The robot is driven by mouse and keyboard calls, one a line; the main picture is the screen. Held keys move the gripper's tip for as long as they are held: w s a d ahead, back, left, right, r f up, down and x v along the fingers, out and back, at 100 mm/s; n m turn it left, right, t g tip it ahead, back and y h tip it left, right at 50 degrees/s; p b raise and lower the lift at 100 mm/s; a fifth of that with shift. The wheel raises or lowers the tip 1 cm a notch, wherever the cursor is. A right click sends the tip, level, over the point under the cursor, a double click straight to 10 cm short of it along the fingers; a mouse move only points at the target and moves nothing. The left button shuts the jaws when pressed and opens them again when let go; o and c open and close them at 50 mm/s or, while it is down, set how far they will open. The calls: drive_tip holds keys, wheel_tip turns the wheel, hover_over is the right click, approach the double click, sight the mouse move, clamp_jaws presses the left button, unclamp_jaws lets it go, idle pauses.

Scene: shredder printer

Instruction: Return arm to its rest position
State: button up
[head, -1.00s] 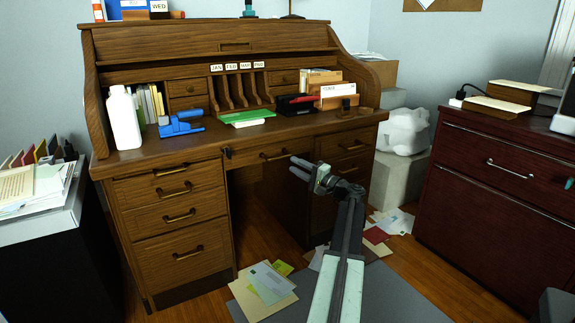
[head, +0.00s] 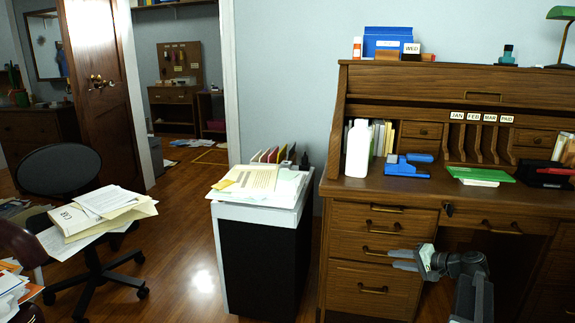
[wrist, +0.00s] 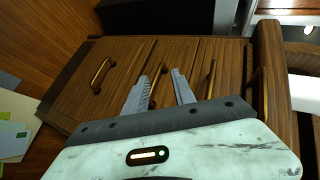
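My gripper (head: 392,260) is at the end of my arm, in the lower right of the head view, in front of the desk's left drawers. I cannot tell whether the fingers touch a drawer front. Much of my arm is cut off by the head view's bottom edge.
A white-topped black cabinet (head: 258,255) with papers stands left of the desk. An office chair (head: 75,190) with papers on it is at the left. Open wooden floor (head: 190,265) lies between them, before a doorway. Papers (wrist: 15,125) lie at the left of the wrist view.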

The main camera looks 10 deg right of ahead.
drive_tip(key=a+f+n+g+p, duration=0.25)
drive_tip(key=a+g, duration=0.25)
drive_tip(key=a, duration=1.1)
drive_tip(key=s+a+f+n+g+h+p, duration=0.1)
drive_tip(key=s+a+n+g+h+p, duration=0.25)
drive_tip(key=s+a, duration=0.45)
drive_tip(key=s+a+f+n+g+h+p, duration=0.25)
drive_tip(key=s+a+n, duration=0.2)
drive_tip(key=a, duration=0.75)
wheel_tip(320, 180, up, 38)
drive_tip(key=p, duration=3.6)
drive_tip(key=shift+r+m+p, duration=0.15)
drive_tip(key=shift+m+p, duration=0.2)
drive_tip(key=shift+d, duration=0.1)
